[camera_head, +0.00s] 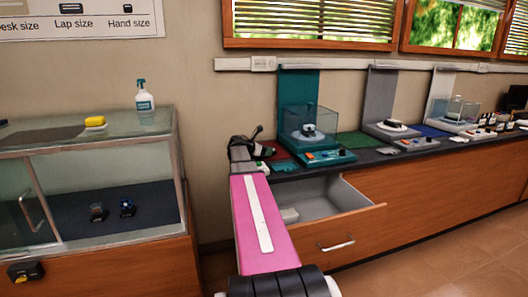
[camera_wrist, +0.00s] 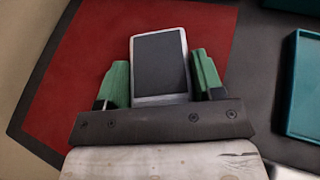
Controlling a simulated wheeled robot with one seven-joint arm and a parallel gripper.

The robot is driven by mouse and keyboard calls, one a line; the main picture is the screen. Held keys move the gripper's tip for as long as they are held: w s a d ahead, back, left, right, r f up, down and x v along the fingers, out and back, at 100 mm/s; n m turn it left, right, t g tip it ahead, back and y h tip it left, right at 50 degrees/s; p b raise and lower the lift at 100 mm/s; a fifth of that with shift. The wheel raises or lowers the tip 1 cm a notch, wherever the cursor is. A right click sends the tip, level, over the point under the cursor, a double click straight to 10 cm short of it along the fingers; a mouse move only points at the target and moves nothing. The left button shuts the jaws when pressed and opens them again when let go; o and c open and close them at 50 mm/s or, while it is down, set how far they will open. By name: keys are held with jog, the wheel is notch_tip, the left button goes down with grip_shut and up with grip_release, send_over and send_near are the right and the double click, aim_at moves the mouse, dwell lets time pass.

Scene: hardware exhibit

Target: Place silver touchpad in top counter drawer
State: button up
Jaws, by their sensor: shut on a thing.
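The silver touchpad (camera_wrist: 160,62), a flat slab with a silver rim and dark face, is between the green fingers of my gripper (camera_wrist: 161,72) in the wrist view. My gripper is shut on it, above or at the red mat (camera_wrist: 62,75); the exact height is unclear. In the head view my gripper (camera_head: 250,150) is at the counter's left end, and the touchpad cannot be made out there. The top counter drawer (camera_head: 350,232) is pulled open below and to the right of my gripper. A small pale item (camera_head: 289,215) shows inside; my arm hides part of the drawer.
A teal display stand (camera_head: 297,95) with a clear case is on the counter (camera_head: 365,165), right of my gripper. Grey and white stands continue rightward. A glass cabinet (camera_head: 100,170) with a yellow sponge (camera_head: 95,121) and spray bottle (camera_head: 144,97) stands at left. Floor at right is clear.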

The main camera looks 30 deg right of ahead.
jog(key=o, duration=1)
jog(key=shift+f, duration=0.1)
jog(key=shift+c, duration=0.2)
